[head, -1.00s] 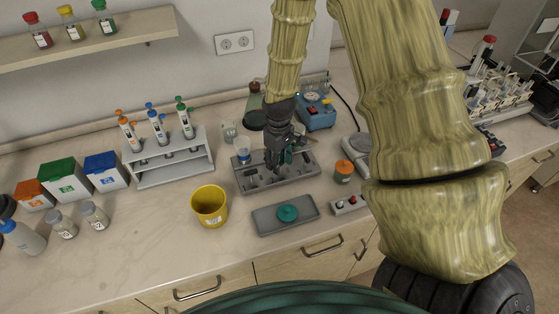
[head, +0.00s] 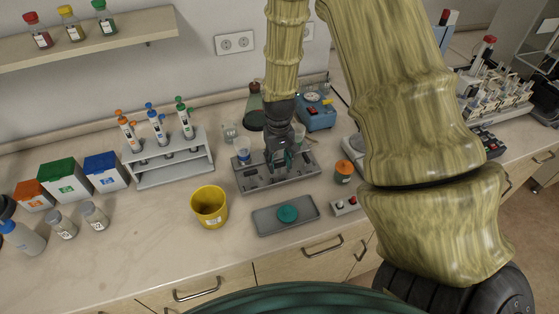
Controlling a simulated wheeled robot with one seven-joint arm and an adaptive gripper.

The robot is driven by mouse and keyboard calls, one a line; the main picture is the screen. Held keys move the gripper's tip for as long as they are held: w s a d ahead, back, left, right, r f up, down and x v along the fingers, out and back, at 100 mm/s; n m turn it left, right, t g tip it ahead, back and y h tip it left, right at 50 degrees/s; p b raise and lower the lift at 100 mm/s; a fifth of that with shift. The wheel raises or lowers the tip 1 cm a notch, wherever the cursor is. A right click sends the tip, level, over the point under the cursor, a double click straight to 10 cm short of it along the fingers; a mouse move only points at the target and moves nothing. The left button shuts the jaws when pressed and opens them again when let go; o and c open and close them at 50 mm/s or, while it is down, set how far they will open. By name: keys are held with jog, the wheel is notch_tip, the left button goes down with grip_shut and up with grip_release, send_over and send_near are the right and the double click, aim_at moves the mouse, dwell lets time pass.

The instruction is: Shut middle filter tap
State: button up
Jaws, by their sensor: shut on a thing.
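The grey filter block (head: 308,170) stands on the bench in the middle of the head view, with small dark taps along its front. Another clear cup (head: 299,132) shows just right of my gripper.
A grey tray with a round teal item (head: 288,213) lies in front of the block. A blue device (head: 318,115) is behind.

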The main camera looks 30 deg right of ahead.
jog(key=shift+w+d+r, duration=0.1)
jog(key=shift+w+r, duration=0.05)
jog(key=o, duration=1)
notch_tip(320, 180, up, 12)
dwell(0.3)
dwell(0.4)
notch_tip(320, 180, up, 8)
jog(key=p, duration=0.7)
send_over(279, 164)
jog(key=shift+d, duration=0.1)
dwell(0.6)
